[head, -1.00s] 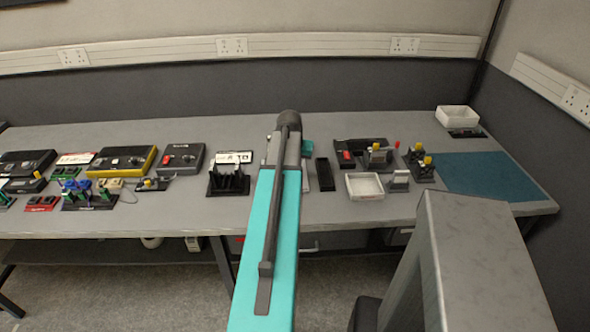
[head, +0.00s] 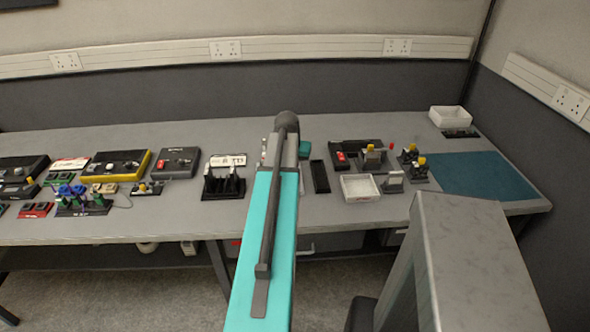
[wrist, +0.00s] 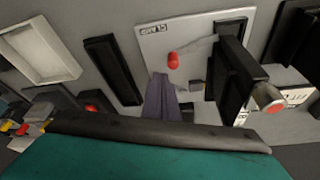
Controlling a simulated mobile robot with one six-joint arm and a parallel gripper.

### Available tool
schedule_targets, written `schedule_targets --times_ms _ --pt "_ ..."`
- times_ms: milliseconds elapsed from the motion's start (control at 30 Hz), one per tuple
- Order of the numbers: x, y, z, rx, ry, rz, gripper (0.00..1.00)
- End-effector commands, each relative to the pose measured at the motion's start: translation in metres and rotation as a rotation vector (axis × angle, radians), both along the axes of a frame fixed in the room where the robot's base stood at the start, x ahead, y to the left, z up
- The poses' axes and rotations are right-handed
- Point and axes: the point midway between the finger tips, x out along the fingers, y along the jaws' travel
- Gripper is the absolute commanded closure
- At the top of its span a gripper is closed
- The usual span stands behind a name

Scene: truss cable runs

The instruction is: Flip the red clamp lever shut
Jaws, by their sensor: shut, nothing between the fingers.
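The red clamp lever tip (wrist: 173,61) stands out over a pale plate marked CLAMP (wrist: 153,42) in the wrist view. A thin grey stem seems to run from it toward a tall black block (wrist: 236,75) at the plate's right. My gripper (wrist: 160,77) is shut and empty, seen as narrow grey-purple fingers pointing at the plate, just below the red tip in the picture. I see a small gap there; whether they touch in depth I cannot tell. In the head view my arm hides the clamp and my gripper.
A black slotted tray (head: 320,176) and a white tray (head: 360,188) lie right of my arm. A black pronged holder (head: 224,184) stands to its left. A grey-metal cylinder with a red end (wrist: 271,101) sits close right of the black block. The bench front is clear.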

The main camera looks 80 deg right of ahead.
Motion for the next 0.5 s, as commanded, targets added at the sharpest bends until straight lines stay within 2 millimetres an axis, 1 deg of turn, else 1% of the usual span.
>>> schedule_targets --times_ms 500 --pt "0.001 0.020 0.057 -0.001 0.000 0.002 1.00"
